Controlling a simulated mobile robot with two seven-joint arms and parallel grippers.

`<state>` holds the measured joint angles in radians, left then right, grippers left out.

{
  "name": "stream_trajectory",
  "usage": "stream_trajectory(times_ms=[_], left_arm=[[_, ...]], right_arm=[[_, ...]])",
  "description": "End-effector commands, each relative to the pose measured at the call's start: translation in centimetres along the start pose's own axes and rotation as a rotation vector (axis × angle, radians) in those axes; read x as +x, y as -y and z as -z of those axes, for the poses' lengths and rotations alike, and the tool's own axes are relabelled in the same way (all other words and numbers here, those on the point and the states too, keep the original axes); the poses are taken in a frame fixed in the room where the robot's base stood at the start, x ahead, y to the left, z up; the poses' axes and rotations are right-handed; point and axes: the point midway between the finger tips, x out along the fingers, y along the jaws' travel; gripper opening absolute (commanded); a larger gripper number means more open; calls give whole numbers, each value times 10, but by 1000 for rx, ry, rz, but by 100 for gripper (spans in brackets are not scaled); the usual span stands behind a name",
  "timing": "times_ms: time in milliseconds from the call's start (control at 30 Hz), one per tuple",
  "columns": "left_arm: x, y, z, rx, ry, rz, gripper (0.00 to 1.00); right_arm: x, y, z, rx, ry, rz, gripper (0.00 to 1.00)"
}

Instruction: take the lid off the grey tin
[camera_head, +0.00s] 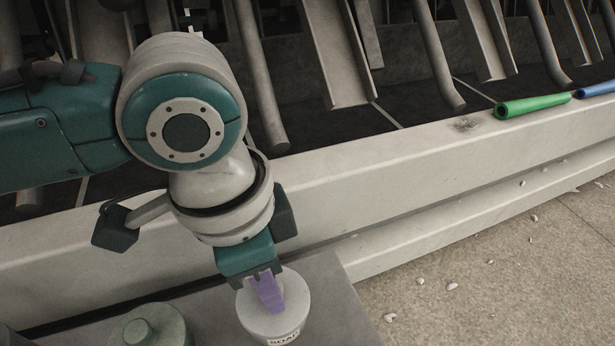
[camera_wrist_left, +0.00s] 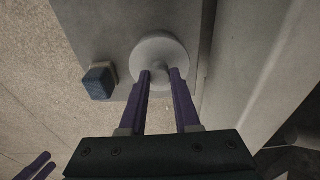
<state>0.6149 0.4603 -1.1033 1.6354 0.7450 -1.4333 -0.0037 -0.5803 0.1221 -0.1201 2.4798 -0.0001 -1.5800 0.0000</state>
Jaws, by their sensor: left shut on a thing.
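A light grey tin (camera_head: 284,335) with a dark-lettered label stands on a grey flat top at the bottom centre of the head view. Its round pale lid (camera_head: 296,297) shows from above in the wrist view (camera_wrist_left: 180,50), with a small knob in its middle. My left gripper (camera_head: 267,290) points down over the lid, its purple fingers (camera_wrist_left: 160,75) shut on the knob from both sides. The fingers partly hide the knob. I cannot tell whether the lid is raised off the rim.
A greenish-grey lidded tin (camera_head: 150,328) with a knob stands left of the light grey one.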

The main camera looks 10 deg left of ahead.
Motion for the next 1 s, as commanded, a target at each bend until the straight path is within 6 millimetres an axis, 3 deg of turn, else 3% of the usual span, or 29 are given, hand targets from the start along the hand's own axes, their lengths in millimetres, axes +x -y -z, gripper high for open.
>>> stream_trajectory(times_ms=[167,667,867,1000], left_arm=[[0,0,0,0,0,0,0],[-2,0,0,0,0,0,0],[-23,0,2,0,0,0,0],[-53,0,7,0,-1,1,0]], right_arm=[[0,0,0,-1,0,-1,50],[-2,0,1,-1,-1,-1,50],[-19,-1,6,0,-1,0,50],[-43,-1,14,2,-1,1,50]])
